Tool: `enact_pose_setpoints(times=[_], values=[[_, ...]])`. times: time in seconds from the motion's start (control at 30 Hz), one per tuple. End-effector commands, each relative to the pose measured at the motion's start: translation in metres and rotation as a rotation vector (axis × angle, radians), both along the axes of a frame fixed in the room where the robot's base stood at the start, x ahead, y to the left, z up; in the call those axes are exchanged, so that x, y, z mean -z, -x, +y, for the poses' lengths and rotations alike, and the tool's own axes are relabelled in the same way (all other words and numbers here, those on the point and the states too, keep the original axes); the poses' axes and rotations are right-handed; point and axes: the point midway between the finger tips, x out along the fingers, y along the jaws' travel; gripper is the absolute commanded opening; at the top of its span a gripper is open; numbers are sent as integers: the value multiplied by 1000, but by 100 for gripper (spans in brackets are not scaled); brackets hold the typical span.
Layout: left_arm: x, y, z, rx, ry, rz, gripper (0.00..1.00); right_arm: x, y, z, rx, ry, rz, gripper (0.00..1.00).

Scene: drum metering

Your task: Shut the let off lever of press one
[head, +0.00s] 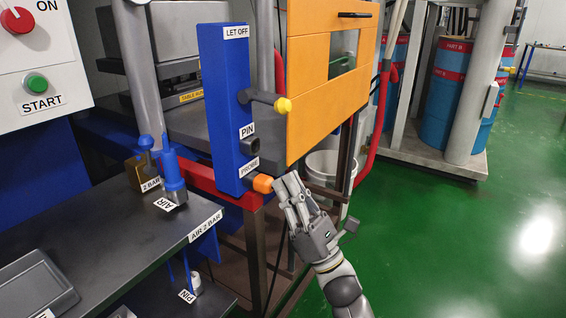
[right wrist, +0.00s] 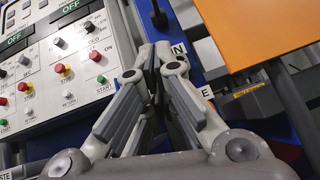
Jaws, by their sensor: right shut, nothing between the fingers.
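The let off lever (head: 265,99) is a dark rod with a yellow round end. It sticks out to the right from a blue upright box (head: 222,70) labelled LET OFF at the top, with PIN and PROBE labels below. My right gripper (head: 283,188) is shut and empty, below the lever and right beside the orange-tipped probe part (head: 263,184); I cannot tell if they touch. In the right wrist view the shut fingers (right wrist: 160,58) point toward the blue box, part of which they hide. My left gripper is not in view.
An orange panel (head: 310,95) with a window stands close right of the lever. A dark bench (head: 120,235) with air and pin fittings is at the left. A control panel (right wrist: 60,75) fills the left of the right wrist view. Green floor (head: 470,240) is clear at the right.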

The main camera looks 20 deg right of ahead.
Motion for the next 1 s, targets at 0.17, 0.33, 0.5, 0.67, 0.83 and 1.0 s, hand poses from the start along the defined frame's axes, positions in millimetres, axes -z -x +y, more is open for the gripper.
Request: enact_pose_setpoints(times=[0.17, 0.33, 0.5, 0.67, 0.83, 1.0], values=[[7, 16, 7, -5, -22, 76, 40, -30, -20, 10, -2, 0, -5, 0], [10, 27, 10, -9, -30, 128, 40, -56, -41, 20, -1, 1, -4, 0], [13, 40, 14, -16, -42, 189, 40, -81, -51, 22, 1, 3, -3, 0], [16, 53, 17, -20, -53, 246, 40, -98, -52, 18, 1, 2, -1, 0], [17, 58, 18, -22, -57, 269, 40, -105, -52, 16, -1, -1, 0, 0], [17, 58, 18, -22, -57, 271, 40, -105, -52, 16, -1, -1, 0, 0]])
